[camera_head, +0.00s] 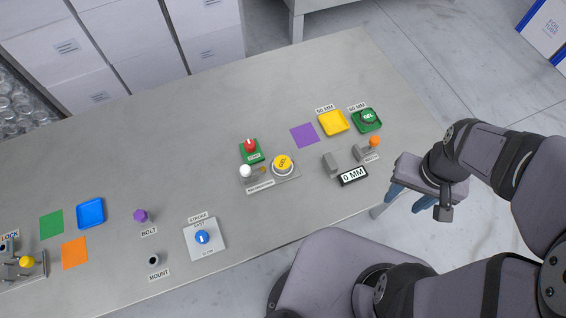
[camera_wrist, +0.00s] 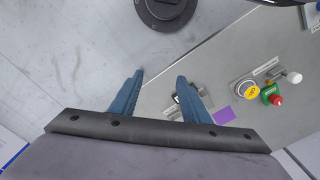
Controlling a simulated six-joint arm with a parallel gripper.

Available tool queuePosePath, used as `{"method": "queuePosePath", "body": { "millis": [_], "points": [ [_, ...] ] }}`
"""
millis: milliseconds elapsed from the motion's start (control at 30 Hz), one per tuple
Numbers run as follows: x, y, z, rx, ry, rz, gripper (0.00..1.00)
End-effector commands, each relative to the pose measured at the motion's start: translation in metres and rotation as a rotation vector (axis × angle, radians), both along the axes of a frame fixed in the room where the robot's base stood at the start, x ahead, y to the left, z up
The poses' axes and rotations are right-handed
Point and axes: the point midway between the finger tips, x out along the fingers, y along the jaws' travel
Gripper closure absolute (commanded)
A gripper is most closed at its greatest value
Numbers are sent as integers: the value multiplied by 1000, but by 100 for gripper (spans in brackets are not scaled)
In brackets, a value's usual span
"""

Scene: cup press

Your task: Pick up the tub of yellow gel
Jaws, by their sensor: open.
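The tub of yellow gel (camera_head: 283,163) has a yellow lid with dark lettering. It sits on the right part of a grey base plate near the middle of the table. In the wrist view the tub (camera_wrist: 250,91) is at the right. My gripper (camera_head: 405,200) is beyond the table's right edge, well to the right of the tub and apart from it. In the wrist view its two blue fingers (camera_wrist: 160,77) are spread with nothing between them.
Beside the tub are a white knob (camera_head: 245,171) and a red button (camera_head: 250,146).

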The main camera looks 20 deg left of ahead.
Motion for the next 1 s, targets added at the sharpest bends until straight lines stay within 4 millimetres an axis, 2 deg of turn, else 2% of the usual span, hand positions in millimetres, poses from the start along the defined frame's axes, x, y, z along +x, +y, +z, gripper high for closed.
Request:
{"method": "queuePosePath", "body": {
  "millis": [67,167,567,667,767,900,1000],
  "points": [
    [0,0,0,0,0,0,57],
    [0,0,0,0,0,0,39],
    [0,5,-2,0,0,24,39],
    [-2,17,-7,0,7,77,39],
    [-10,36,-20,-4,43,168,39],
    [-34,67,-50,-24,137,347,39],
    [-43,94,-70,-48,189,491,39]
  ]
}}
